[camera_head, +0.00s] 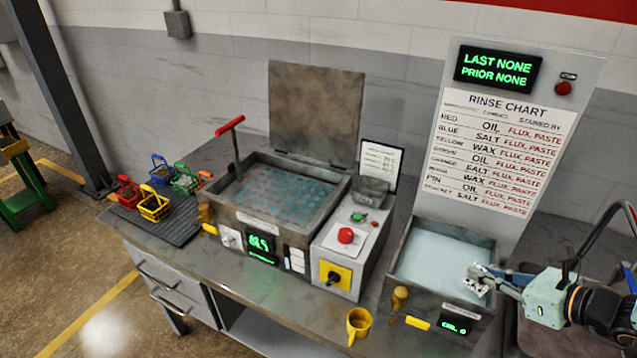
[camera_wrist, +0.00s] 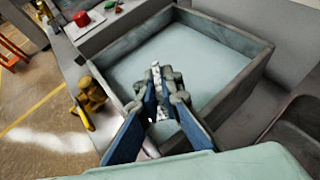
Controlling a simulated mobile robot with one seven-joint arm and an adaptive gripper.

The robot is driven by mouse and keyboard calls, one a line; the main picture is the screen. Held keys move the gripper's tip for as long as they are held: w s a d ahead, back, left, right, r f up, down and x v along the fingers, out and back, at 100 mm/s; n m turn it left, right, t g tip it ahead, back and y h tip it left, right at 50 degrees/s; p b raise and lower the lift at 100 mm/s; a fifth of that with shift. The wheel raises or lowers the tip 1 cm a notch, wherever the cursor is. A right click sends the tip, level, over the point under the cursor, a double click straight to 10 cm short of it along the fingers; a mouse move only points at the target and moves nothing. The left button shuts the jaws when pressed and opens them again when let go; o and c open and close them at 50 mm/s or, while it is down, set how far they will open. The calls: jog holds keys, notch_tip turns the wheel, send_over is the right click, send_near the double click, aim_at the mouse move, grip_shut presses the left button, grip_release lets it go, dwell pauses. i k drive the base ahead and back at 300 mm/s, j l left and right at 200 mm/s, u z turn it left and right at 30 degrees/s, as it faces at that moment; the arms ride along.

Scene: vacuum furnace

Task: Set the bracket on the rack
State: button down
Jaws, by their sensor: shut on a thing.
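My gripper (camera_head: 482,279) is at the right, over the front right part of the rinse tank (camera_head: 398,243). In the wrist view my gripper (camera_wrist: 163,98) is shut on a small pale grey piece, which looks like the bracket (camera_wrist: 156,76). The bracket also shows as a whitish bit at the fingertips in the head view (camera_head: 474,289). The fingers hide much of its shape. It appears above the pale liquid or just at its surface; I cannot tell which. No rack is clearly recognisable in either view.
Left of the tank are a control box (camera_head: 338,262) and an open-lidded bath (camera_head: 262,163) with a red-handled lever. Small coloured baskets (camera_head: 153,207) stand on a dark ribbed mat (camera_head: 178,232). A yellow cup (camera_head: 358,323) is near the front edge. A dark tray (camera_head: 527,336) lies at right.

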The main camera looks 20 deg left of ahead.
aim_at(182, 224)
jog(key=k+j+z, duration=0.4)
jog(key=k+j, duration=0.2)
jog(key=j, duration=0.55)
jog(key=k+j+z, duration=0.1)
jog(key=j, duration=1)
jog(key=k+j, duration=0.15)
jog(key=j, duration=0.45)
jog(key=j+z, duration=0.1)
jog(key=j, duration=0.45)
jog(key=k+j, duration=0.15)
jog(key=j, duration=0.95)
jog(key=k+z, duration=0.05)
